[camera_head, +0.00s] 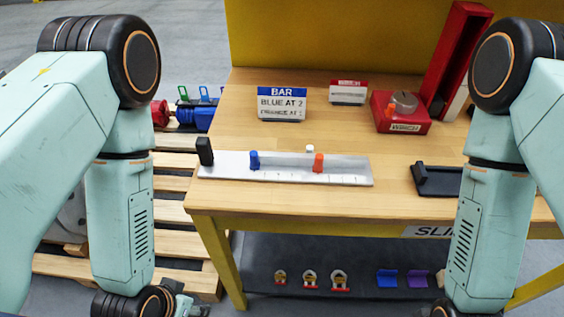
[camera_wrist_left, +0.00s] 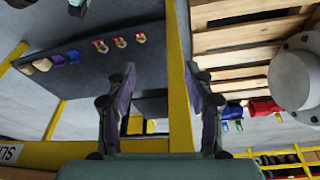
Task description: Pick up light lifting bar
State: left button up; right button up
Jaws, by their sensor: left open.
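A silver bar (camera_head: 285,168) lies flat on the wooden table near its front edge, with marks along its front right part. A black block (camera_head: 205,151) stands at its left end. A blue clamp (camera_head: 254,160) and an orange clamp (camera_head: 318,162) sit on it. My left gripper (camera_wrist_left: 161,70) is open and empty in the left wrist view, with a yellow table beam beyond its fingers. In the head view it shows only partly at the bottom left, below table height and left of the bar. My right gripper is out of view. The bar is not recognizable in the wrist view.
A sign (camera_head: 282,104) reads "BAR, BLUE AT 2". A red box (camera_head: 401,113) and a black tray (camera_head: 435,180) are on the table's right. The lower shelf (camera_head: 260,262) holds several shackles and blue and purple pieces. Wooden pallets (camera_head: 172,207) lie left of the table.

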pick_arm(q)
jog(key=w+d+r+m+t+h, duration=0.85)
jog(key=w+d+r, duration=0.4)
jog(key=d, duration=0.25)
jog(key=w+a+r+n+y, duration=0.1)
jog(key=a, duration=0.1)
jog(key=w+a+r+n+t+y, duration=0.1)
jog(key=w+a+n+y, duration=0.1)
jog(key=a, duration=0.1)
jog(key=w+a+r+n+t+y, duration=0.1)
jog(key=a, duration=0.1)
jog(key=shift+w+a+r+n+y, duration=0.15)
jog(key=shift+n+y, duration=0.1)
jog(key=shift+y, duration=0.1)
jog(key=n+y, duration=0.5)
jog(key=n, duration=0.1)
send_near(204, 157)
jog(key=shift+a, duration=0.15)
jog(key=x, duration=0.6)
jog(key=shift+x, duration=3.05)
